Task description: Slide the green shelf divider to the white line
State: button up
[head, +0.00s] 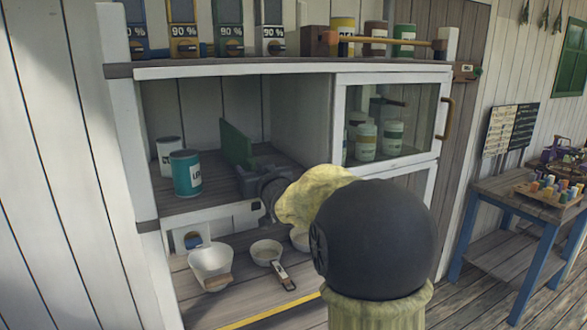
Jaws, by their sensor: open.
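The green shelf divider (236,145) stands upright as a thin panel on the middle shelf (188,207), toward the back of the open left cubby. My dark gripper (246,172) reaches into this cubby, just right of the divider and close to its lower edge. Its jaws are open, and I cannot tell whether a finger touches the divider. My arm hides part of the shelf's right side and front edge. I cannot make out a white line on the shelf.
A teal can (187,173) and a white can (169,155) stand left of the divider. A glass door (391,120) closes the right cubby, with jars inside. Pans (211,266) lie below. Bare shelf shows between the teal can and the divider.

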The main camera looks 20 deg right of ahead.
jog(key=shift+s, duration=0.15)
jog(key=s+b, duration=0.1)
jog(key=s, duration=0.7)
jog(key=shift+s+d, duration=0.2)
jog(key=shift+s, duration=0.15)
dwell(0.4)
jog(key=shift+s, duration=0.1)
